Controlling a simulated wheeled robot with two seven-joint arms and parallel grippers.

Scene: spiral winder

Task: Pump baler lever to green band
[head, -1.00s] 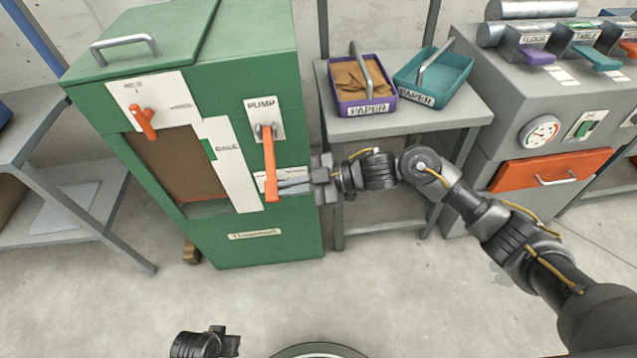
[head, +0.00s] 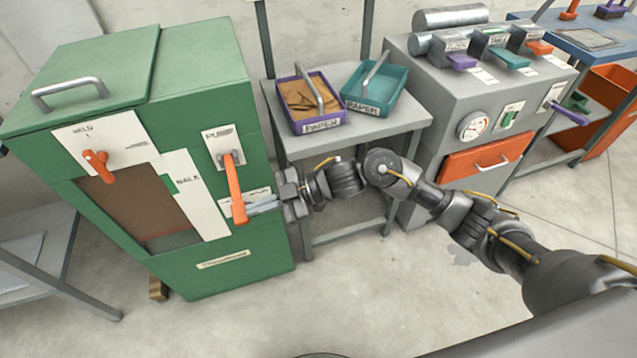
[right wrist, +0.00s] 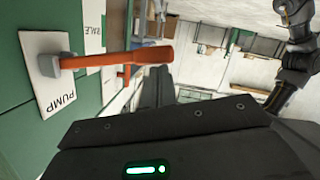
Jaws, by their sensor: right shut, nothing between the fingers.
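The green baler (head: 215,265) stands at the left. Its orange pump lever (head: 234,185) hangs down from the white PUMP plate (head: 222,137). The white BALE gauge panel (head: 200,200) has a green band (head: 168,183) at its left edge. My right gripper (head: 252,209) is shut and empty, with its fingertips at the lever's lower end; I cannot tell if they touch it. In the right wrist view the shut fingers (right wrist: 155,88) lie beside the free end of the lever (right wrist: 125,57). My left gripper is out of view.
A second orange handle (head: 97,165) is on the baler's WELD plate. A grey table (head: 400,127) to the right holds a purple paper tray (head: 298,118) and a teal paper tray (head: 396,92). A grey machine (head: 430,60) stands beyond. The floor in front is clear.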

